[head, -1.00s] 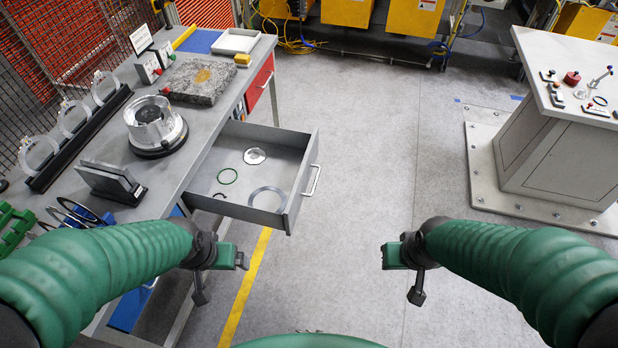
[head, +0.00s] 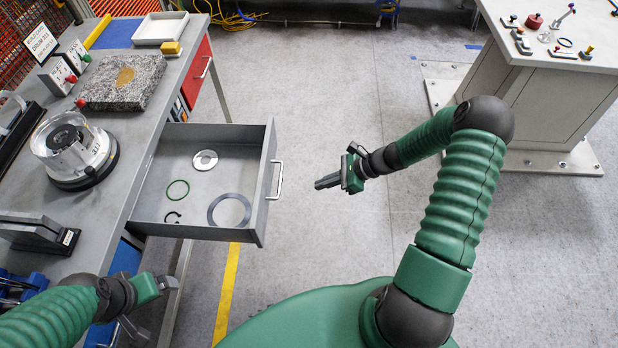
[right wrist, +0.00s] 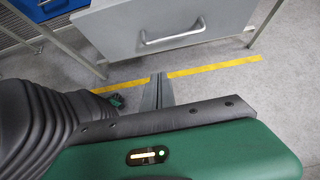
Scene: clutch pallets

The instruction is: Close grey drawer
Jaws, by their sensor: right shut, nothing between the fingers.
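The grey drawer (head: 258,190) stands pulled out from the workbench, with a pale handle (head: 276,180) on its front. Inside lie a green ring (head: 178,190), a large grey ring (head: 247,212), a metal disc (head: 205,160) and a small dark clip. My right gripper (head: 328,182) is shut and empty, to the right of the drawer front and apart from it, pointing towards the handle. In the right wrist view, its fingers (right wrist: 157,92) lie below the drawer front (right wrist: 190,25) and handle (right wrist: 172,38). My left gripper (head: 165,283) is below the drawer, near the bench edge; its jaw state is unclear.
The workbench (head: 120,210) carries a clear round device (head: 75,150), a stone slab (head: 122,82) and a white tray (head: 160,28). A red drawer front (head: 197,72) is beyond the grey one. A grey pedestal (head: 540,100) stands at the right. The floor between is clear.

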